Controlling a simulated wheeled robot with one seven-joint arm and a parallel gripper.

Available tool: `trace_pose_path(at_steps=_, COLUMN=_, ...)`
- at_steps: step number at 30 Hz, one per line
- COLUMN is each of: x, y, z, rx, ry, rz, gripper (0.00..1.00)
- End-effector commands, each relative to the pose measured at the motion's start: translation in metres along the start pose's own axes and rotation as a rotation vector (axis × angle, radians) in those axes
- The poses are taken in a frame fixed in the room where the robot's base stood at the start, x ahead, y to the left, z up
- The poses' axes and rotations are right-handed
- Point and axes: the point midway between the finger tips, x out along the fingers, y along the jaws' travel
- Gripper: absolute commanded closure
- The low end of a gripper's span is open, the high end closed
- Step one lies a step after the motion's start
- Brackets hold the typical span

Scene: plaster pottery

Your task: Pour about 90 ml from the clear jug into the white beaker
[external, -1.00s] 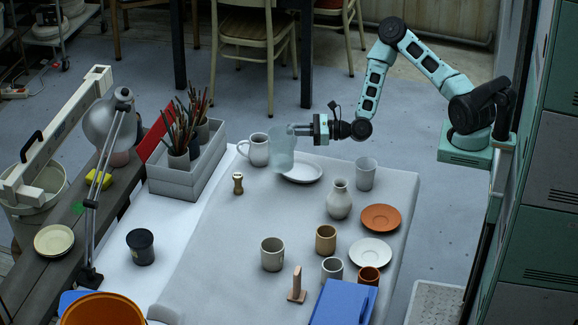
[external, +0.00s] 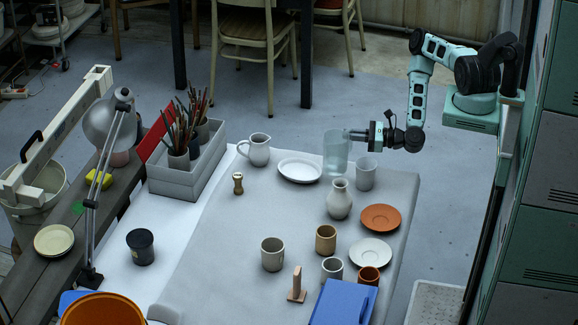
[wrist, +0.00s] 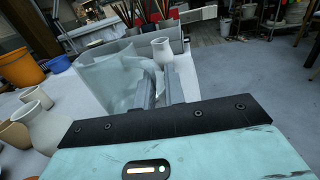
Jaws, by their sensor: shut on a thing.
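The clear jug (external: 336,153) is pale bluish and see-through. It looks upright, just left of a whitish, straight-sided beaker (external: 366,176) standing on the table. My gripper (external: 356,137) is shut on the jug from the right and holds it above the table. In the wrist view the jug (wrist: 108,78) fills the area left of my gripper's fingers (wrist: 160,88). The jug's liquid level is hard to make out. I cannot see inside the beaker in the external view.
A grey-white vase (external: 339,200) stands just in front of the jug and beaker. A white plate (external: 300,170) and a white pitcher (external: 259,152) lie to the left. An orange saucer (external: 381,218), a white saucer (external: 370,252) and several cups stand nearer the front.

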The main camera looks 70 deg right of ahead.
Motion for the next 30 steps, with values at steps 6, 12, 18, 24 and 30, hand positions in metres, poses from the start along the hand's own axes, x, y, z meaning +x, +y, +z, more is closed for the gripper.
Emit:
trace_pose_path(at_steps=6, x=-0.016, y=-0.035, z=-0.023, rx=-0.013, ry=-0.001, rz=0.128, gripper=1.00)
trace_pose_path(at_steps=12, x=-0.029, y=-0.075, z=-0.035, rx=-0.012, ry=0.001, rz=0.292, gripper=1.00)
trace_pose_path(at_steps=18, x=-0.040, y=-0.113, z=-0.035, rx=-0.010, ry=0.001, rz=0.459, gripper=1.00)
trace_pose_path(at_steps=24, x=-0.049, y=-0.136, z=-0.030, rx=-0.004, ry=0.002, rz=0.569, gripper=1.00)
trace_pose_path(at_steps=30, x=-0.051, y=-0.142, z=-0.028, rx=0.001, ry=0.001, rz=0.600, gripper=1.00)
